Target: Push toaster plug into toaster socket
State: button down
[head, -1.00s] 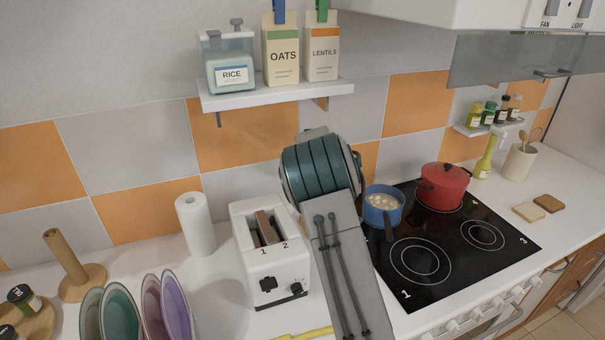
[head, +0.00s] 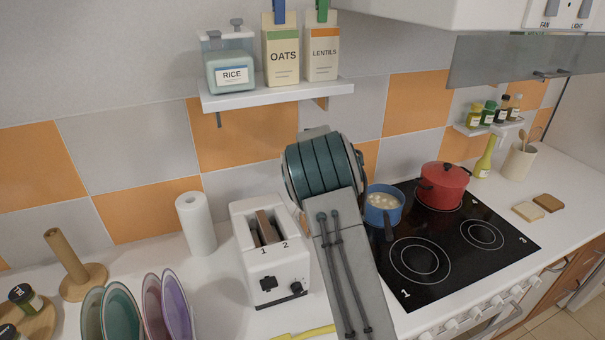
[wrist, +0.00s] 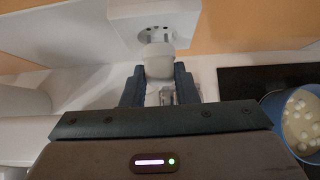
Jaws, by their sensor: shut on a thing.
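In the wrist view my gripper (wrist: 159,88) is shut on the white toaster plug (wrist: 158,62). The plug points at the white wall socket (wrist: 153,22), whose round recess shows just beyond it. I cannot tell whether the plug touches the socket. In the head view my arm hides the gripper, the plug and the socket. The white toaster (head: 268,268), with bread slices in its slots, stands on the counter to the left of my arm.
The blue pot (head: 383,208) is close to the right of my arm, on the black stove (head: 420,260). A red pot (head: 444,186) stands farther right. A paper roll (head: 196,225) stands left of the toaster. A shelf (head: 275,95) hangs above.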

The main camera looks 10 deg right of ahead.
jog(key=shift+w, duration=0.2)
jog(key=shift+w+a, duration=0.15)
jog(key=shift+w, duration=0.5)
jog(key=shift+w, duration=0.25)
jog(key=c, duration=1.1)
grip_release()
jog(key=shift+o, duration=0.2)
jog(key=b+v, duration=0.2)
jog(key=v, duration=1.1)
jog(key=shift+s+r, duration=0.25)
jog(key=shift+s, duration=0.1)
